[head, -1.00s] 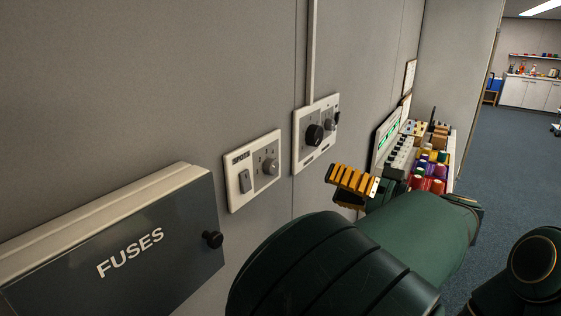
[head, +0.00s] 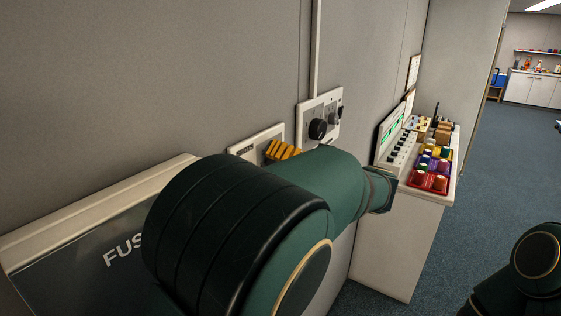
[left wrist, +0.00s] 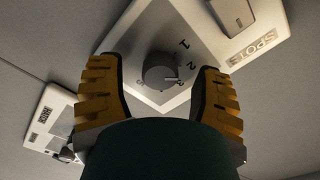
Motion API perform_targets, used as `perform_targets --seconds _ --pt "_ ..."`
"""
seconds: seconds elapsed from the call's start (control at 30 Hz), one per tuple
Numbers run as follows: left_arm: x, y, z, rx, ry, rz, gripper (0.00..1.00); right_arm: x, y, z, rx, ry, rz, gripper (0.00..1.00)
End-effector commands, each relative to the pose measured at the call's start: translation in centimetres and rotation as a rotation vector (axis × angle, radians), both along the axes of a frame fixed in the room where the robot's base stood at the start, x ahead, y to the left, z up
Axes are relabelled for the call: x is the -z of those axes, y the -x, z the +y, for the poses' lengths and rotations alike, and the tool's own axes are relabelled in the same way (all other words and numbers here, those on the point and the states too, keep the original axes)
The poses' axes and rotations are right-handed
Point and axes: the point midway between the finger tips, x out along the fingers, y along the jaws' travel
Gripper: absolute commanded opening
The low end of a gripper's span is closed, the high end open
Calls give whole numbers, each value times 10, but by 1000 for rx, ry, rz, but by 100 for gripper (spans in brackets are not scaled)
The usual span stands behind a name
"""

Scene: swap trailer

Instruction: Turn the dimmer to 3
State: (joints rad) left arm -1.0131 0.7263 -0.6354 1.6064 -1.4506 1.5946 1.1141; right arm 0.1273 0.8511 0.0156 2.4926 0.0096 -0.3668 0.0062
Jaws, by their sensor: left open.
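The dimmer knob (left wrist: 160,72) is a round grey knob on a white wall plate (left wrist: 135,48) marked SPOTS, with a rocker switch (left wrist: 232,14) beside it. Numbers 1 and 2 read clearly to the knob's right; a pale mark on the knob points right, near what looks like 3, too small to be sure. My left gripper (left wrist: 158,78) is open, one yellow finger on each side of the knob; contact cannot be told. In the head view the left gripper (head: 281,150) covers the knob, leaving part of the plate (head: 243,148) showing. My right gripper is out of view.
A second wall plate (head: 331,104) with a black knob (head: 318,129) is just right of the gripper. The fuse box (head: 60,262) juts out at lower left, partly behind my arm.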

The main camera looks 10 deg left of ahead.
Motion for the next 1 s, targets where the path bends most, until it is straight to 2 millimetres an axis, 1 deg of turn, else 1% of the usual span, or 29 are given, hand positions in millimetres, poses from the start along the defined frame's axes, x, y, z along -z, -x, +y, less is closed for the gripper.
perform_targets --seconds 0.17,0.2,0.27,0.3,0.37,0.4,0.73,0.87,1.0 --pt "0 0 0 0 0 0 66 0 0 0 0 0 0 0" --pt "0 0 0 0 0 0 64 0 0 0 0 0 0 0" --pt "0 0 0 0 0 0 43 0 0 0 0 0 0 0" --pt "0 0 0 0 0 0 29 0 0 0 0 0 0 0" --pt "0 0 0 0 0 0 8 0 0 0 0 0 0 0" --pt "0 0 0 0 0 0 0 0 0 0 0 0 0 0" --pt "-1 0 0 -1 -13 30 0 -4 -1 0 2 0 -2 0" --pt "-2 0 0 -1 -35 83 0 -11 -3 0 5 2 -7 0" --pt "-3 0 0 -1 -71 172 0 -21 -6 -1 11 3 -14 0"
